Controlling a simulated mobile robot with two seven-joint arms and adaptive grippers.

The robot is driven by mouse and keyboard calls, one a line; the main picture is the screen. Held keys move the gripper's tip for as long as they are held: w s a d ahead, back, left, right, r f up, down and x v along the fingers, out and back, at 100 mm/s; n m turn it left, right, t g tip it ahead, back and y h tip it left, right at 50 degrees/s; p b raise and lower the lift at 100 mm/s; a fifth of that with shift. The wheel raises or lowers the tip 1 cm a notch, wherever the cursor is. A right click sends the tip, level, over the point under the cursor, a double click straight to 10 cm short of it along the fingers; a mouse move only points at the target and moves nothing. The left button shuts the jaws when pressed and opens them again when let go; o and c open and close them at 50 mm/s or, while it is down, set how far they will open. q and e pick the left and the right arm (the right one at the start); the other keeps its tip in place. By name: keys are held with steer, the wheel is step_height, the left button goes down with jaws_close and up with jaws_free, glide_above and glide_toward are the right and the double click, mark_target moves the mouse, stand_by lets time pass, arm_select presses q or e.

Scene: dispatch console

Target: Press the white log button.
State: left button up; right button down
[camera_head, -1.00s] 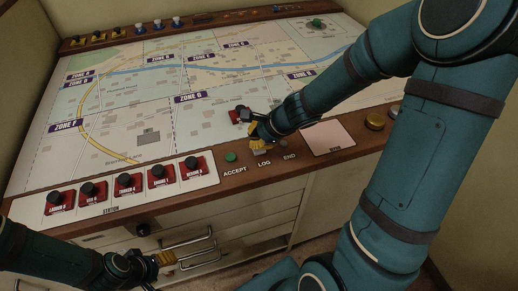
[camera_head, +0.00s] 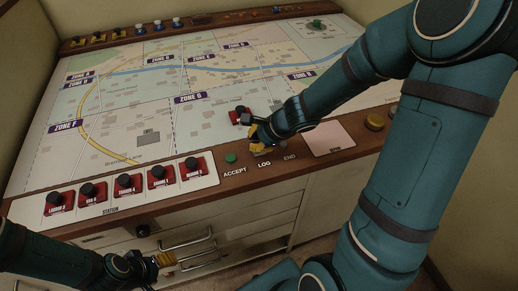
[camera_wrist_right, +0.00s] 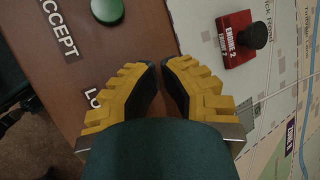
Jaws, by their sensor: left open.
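The white log button is hidden in the head view behind my right gripper (camera_head: 264,147), which is just above the LOG label (camera_head: 264,164) on the wooden front strip. I cannot tell if the gripper touches the button. In the right wrist view my right gripper (camera_wrist_right: 160,72) has its two yellow fingers with tips together and nothing held between them; the LOG lettering is partly covered by the left finger. My left gripper (camera_head: 168,259) is open and empty in front of the drawers, at the lower left.
The green accept button (camera_head: 230,159) is left of my right gripper; it also shows in the wrist view (camera_wrist_right: 107,10). A red unit block with a black knob (camera_head: 240,115) stands on the map (camera_head: 120,115) behind it. Several similar blocks line the front left. Drawer handles are near my left gripper.

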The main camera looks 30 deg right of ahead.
stand_by(0.5)
steer(key=shift+r+p, duration=0.75)
step_height(320, 180, up, 5)
steer(key=p, duration=0.4)
steer(key=shift+p, duration=0.35)
stand_by(0.5)
